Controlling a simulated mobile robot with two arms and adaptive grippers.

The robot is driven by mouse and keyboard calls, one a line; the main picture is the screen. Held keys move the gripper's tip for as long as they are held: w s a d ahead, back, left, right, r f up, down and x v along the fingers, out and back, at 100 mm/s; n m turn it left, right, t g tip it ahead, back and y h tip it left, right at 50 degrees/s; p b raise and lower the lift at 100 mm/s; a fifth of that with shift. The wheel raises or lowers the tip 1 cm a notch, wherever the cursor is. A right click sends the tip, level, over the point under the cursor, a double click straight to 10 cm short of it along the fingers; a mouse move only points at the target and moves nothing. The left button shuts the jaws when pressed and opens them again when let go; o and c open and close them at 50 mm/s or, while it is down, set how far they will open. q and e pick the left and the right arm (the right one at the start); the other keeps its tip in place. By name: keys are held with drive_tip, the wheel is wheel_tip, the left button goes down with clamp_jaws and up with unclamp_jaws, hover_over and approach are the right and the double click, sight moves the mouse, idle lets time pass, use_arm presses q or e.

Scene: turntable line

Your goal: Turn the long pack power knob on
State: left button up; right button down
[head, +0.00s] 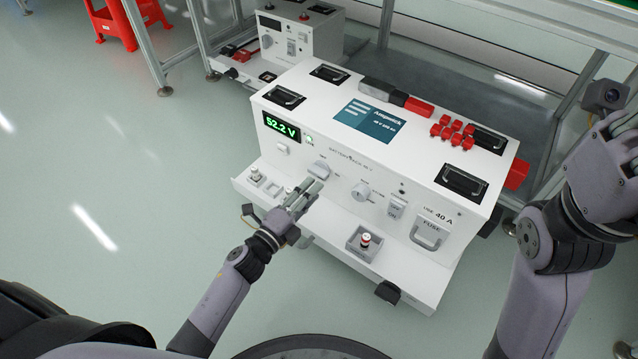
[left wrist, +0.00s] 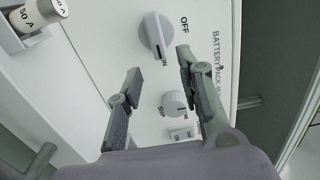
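The long white battery pack (head: 330,120) shows a lit green 52.2 V display (head: 281,127) on its front. Its power knob (head: 319,170) is a pale grey bar knob; it also shows in the left wrist view (left wrist: 157,35), between the OFF and ON labels' side of the panel. My right gripper's fingers cannot be made out at the right edge.
A smaller round knob (head: 361,191), a rocker switch (head: 396,207) and a fuse handle (head: 427,233) sit along the front. A shorter white pack (head: 300,40) is behind. Metal frames stand around; floor at left is clear.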

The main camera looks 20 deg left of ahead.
use_arm(q)
drive_tip(key=v, duration=0.7)
drive_tip(key=shift+s, duration=0.1)
